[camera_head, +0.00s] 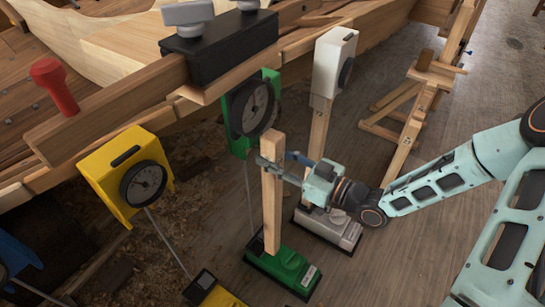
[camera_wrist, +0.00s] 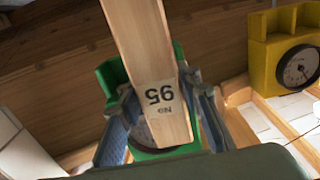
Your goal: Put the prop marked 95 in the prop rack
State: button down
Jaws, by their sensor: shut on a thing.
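The prop marked 95 is a pale square wooden post (camera_head: 271,205), held roughly upright in the head view. My gripper (camera_head: 269,164) is shut around it near its top. A wooden stand (camera_head: 412,95) is at the upper right, with a slanting post; I cannot tell whether this is the prop rack.
A green dial gauge (camera_head: 250,108) hangs right behind the held prop. A white gauge (camera_head: 334,62) sits above another wooden prop (camera_head: 319,128) on a grey base (camera_head: 328,230). A yellow gauge (camera_head: 125,174) hangs at left along the hull plank. Floor between grey base and stand looks clear.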

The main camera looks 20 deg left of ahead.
jog(key=shift+d+r, duration=0.1)
jog(key=p+v, duration=0.1)
jog(key=v, duration=1.1)
jog(key=shift+d+p, duration=0.35)
jog(key=shift+d, duration=0.05)
jog(key=shift+s, duration=0.1)
dwell(0.4)
